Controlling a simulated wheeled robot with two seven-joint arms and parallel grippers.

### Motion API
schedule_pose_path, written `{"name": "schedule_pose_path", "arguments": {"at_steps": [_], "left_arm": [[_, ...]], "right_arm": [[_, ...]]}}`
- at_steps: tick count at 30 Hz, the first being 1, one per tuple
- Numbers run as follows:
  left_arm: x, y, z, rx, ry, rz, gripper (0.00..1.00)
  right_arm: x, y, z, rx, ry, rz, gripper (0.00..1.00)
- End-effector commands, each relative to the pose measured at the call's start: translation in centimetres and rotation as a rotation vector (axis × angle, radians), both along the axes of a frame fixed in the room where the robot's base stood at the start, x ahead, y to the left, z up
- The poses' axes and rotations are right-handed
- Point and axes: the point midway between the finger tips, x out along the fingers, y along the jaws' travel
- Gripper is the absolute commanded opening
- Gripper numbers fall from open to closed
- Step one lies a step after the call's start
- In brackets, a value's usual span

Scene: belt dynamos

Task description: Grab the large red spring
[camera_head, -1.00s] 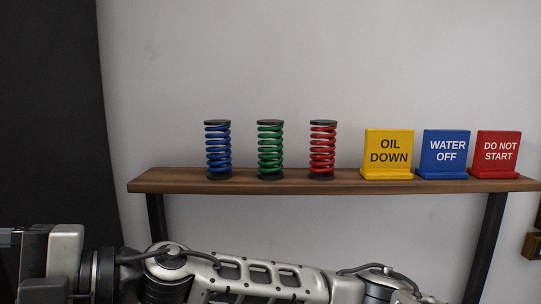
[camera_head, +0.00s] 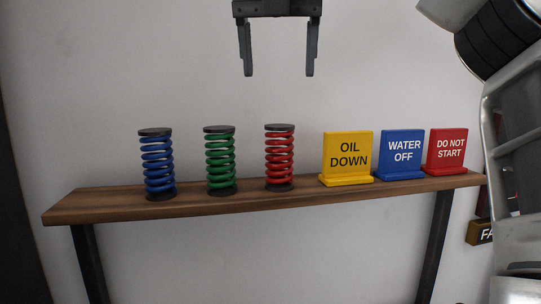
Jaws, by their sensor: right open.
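The large red spring (camera_head: 279,158) stands upright on the wooden shelf (camera_head: 120,205), with dark caps at top and bottom. A green spring (camera_head: 220,161) and a blue spring (camera_head: 158,164) stand upright to its left. My right gripper (camera_head: 279,72) is open and empty, with its two fingers pointing down above the red spring in the picture. It touches nothing; how far it is from the spring in depth I cannot tell. My left gripper is not in view.
To the right of the red spring stand a yellow "OIL DOWN" sign (camera_head: 347,158), a blue "WATER OFF" sign (camera_head: 402,155) and a red "DO NOT START" sign (camera_head: 446,151). My arm fills the right edge. The wall is close behind.

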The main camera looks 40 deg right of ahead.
Motion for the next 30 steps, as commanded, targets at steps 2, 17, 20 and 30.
{"name": "schedule_pose_path", "arguments": {"at_steps": [2,17,20,30], "left_arm": [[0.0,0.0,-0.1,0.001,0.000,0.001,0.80],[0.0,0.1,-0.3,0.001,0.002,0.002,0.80],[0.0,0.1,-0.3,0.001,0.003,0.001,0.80],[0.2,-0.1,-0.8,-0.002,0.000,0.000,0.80]], "right_arm": [[-0.1,-0.6,-0.6,-0.002,0.005,-0.013,0.70],[2.4,-3.0,-9.1,-0.001,0.003,-0.010,0.70],[2.5,-3.1,-9.6,-0.002,0.001,-0.010,0.70],[4.0,-4.1,-13.5,-0.001,0.004,-0.009,0.70]]}}
